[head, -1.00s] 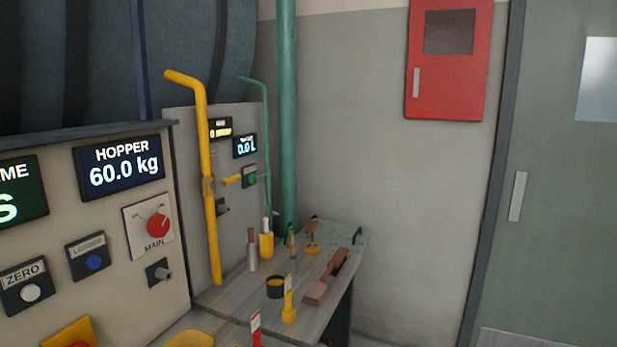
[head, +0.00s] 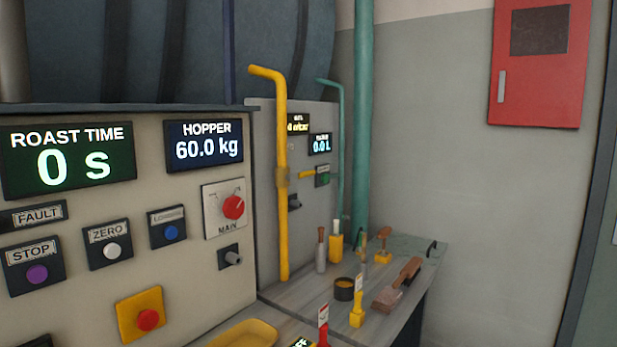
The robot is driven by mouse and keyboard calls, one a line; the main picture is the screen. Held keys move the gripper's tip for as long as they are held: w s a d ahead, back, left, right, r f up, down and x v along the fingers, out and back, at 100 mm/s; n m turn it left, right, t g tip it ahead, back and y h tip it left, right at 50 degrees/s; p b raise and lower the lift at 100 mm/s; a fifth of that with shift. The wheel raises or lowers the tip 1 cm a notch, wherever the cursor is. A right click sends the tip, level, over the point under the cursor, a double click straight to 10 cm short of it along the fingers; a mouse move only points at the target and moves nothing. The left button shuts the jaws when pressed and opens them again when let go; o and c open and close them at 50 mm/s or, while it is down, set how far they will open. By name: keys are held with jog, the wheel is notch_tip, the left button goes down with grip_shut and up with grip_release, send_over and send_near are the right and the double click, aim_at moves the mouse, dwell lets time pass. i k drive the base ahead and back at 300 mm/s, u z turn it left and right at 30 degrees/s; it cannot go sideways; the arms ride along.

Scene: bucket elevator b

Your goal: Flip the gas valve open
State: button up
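The yellow gas pipe (head: 282,230) runs upright in front of the grey side panel (head: 265,190) and bends left at its top. A brownish valve body (head: 283,180) sits about midway up the pipe. A short yellow lever (head: 307,174) sticks out to the right of the valve, roughly level and across the pipe. My gripper is not in the head view, so its state and its distance from the lever do not show.
A control panel with a red MAIN knob (head: 233,207) and a STOP button (head: 37,274) fills the left. A bench (head: 300,290) below the pipe holds brushes and a dark cup (head: 344,289). A green pipe (head: 362,120) and red cabinet (head: 540,65) stand right.

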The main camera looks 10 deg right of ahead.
aim_at(306, 174)
jog(key=z, duration=1.95)
jog(key=i, duration=1.65)
jog(key=u, duration=4.05)
